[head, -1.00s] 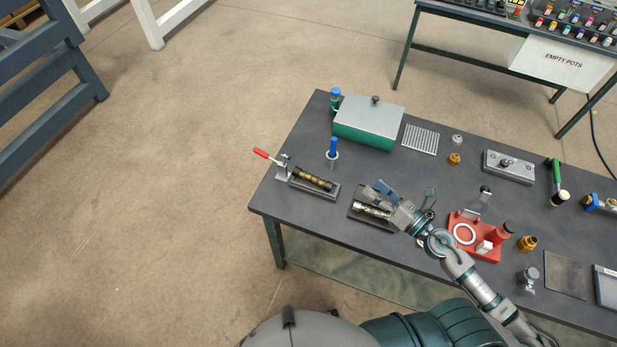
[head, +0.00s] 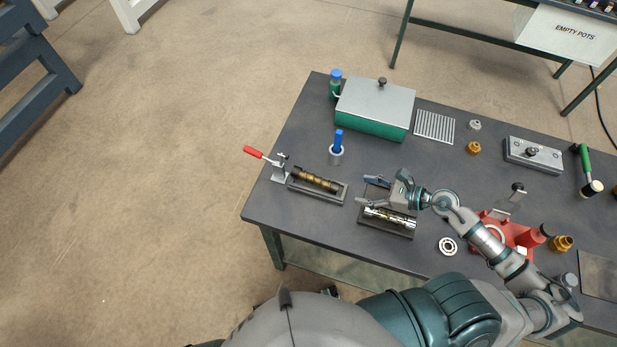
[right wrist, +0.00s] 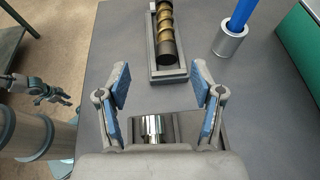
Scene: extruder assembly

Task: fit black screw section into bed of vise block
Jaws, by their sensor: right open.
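A dark screw section with bronze flights and black ends (head: 316,179) lies lengthwise in the bed of the grey vise block (head: 341,197). The block has a red-handled clamp (head: 254,152) at its left end. The screw (right wrist: 165,25) and block (right wrist: 170,75) also show in the right wrist view, ahead of the fingers. My right gripper (head: 368,191) is open and empty, pointing left, right of the block. It also shows in the right wrist view (right wrist: 160,85). My left gripper (right wrist: 50,95) is small at the left of that view; its opening is unclear.
A silver screw section (head: 388,217) lies on a dark plate (head: 400,232) under my right gripper. A cup with a blue tool (head: 337,148) and a green box (head: 372,121) stand behind. A ring (head: 448,246) and red fixture (head: 515,237) are to the right.

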